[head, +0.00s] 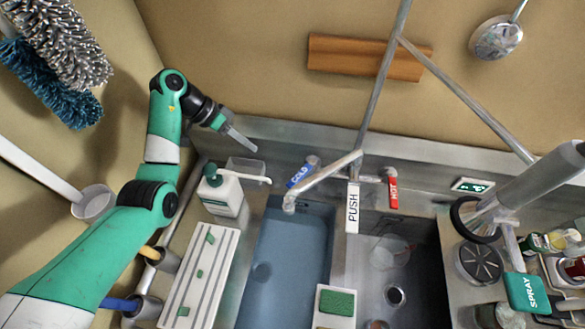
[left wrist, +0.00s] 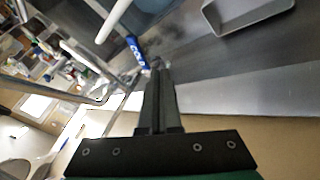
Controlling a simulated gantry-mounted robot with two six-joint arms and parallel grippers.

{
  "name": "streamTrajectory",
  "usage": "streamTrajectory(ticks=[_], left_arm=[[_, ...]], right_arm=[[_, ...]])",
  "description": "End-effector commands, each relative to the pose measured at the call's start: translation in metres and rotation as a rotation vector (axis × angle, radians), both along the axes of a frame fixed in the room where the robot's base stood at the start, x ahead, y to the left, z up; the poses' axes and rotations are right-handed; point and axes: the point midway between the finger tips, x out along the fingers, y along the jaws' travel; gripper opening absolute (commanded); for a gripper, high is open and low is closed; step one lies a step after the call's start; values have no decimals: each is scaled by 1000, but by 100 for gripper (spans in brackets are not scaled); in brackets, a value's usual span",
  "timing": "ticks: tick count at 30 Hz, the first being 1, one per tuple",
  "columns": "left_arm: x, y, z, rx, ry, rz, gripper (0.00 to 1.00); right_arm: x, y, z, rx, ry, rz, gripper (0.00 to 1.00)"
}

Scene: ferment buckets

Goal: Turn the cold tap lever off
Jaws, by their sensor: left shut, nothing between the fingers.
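The cold tap lever (head: 299,176) is blue with white COLD lettering and sits at the back of the sink, left of the spout. It also shows in the left wrist view (left wrist: 137,51), just beyond my fingertips and a little to their left. My left gripper (head: 253,148) is shut and empty, pointing down and right, to the left of the lever and apart from it in the head view. The closed fingers also show in the left wrist view (left wrist: 158,75). The tap spout (head: 325,180) reaches over the left basin. My right gripper is not in view.
A white soap bottle (head: 223,193) and a clear tray (head: 246,170) stand left of the lever. The red HOT lever (head: 393,190) and the white PUSH lever (head: 352,207) are to its right. The left basin (head: 290,250) looks filled with water.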

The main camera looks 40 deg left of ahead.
Motion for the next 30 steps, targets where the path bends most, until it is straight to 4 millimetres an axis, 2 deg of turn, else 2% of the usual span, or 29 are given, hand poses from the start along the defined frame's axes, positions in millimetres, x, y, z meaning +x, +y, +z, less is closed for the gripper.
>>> streamTrajectory(ticks=[5,8,20,24,30], left_arm=[[2,-3,-4,-1,-1,-1,0],[7,-9,-13,-1,0,-2,0],[41,-47,-81,0,-2,-6,0],[42,-71,-76,3,-6,-8,0],[43,-85,-79,1,-6,-5,0]], right_arm=[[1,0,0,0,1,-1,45],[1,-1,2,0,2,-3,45],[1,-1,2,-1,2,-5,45],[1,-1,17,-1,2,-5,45],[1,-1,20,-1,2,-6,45]])
